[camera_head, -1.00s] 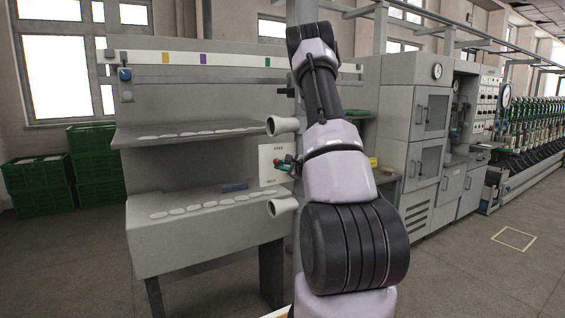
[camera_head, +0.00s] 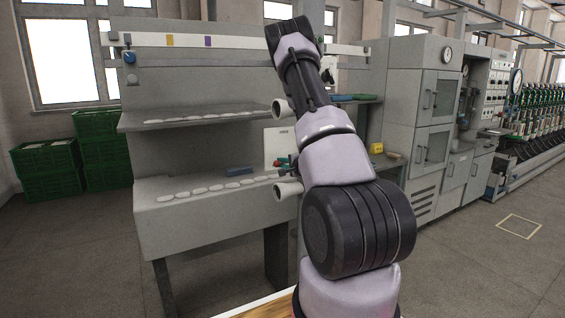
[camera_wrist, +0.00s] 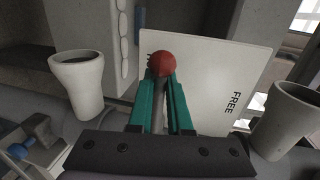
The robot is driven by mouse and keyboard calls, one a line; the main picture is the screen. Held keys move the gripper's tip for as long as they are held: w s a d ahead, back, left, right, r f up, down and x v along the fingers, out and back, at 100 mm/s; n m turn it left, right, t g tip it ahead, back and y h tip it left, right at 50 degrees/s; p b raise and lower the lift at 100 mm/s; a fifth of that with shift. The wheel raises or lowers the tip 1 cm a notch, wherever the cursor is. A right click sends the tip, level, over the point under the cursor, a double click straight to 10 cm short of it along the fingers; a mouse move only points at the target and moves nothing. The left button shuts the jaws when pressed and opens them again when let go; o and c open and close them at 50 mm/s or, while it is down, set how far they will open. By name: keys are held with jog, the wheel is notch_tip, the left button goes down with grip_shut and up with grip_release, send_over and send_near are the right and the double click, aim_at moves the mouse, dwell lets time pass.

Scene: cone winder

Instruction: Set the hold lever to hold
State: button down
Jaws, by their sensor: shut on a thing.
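The hold lever has a red ball knob (camera_wrist: 163,63) on a grey rod, in front of a pale plate (camera_wrist: 222,62). The word FREE reads at the plate's right side in the wrist view; I see no HOLD word there. My gripper (camera_wrist: 162,82), with teal fingers, is shut on the lever just below the knob. In the head view the plate (camera_head: 278,142) is on the machine's front and my gripper (camera_head: 284,163) is at its lower part, partly hidden by my arm.
Two pale cone-shaped holders, one left (camera_wrist: 77,82) and one right (camera_wrist: 288,120) in the wrist view, flank my gripper closely. Green crates (camera_head: 48,168) stand at far left.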

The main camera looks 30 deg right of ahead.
jog(key=shift+f, duration=0.15)
jog(key=c, duration=0.8)
grip_release()
jog(key=shift+c, duration=0.2)
jog(key=shift+s, duration=0.1)
jog(key=s+r, duration=0.2)
jog(key=s, duration=0.8)
jog(key=shift+s+d, duration=0.2)
jog(key=shift+d, duration=0.05)
jog(key=shift+r, duration=0.1)
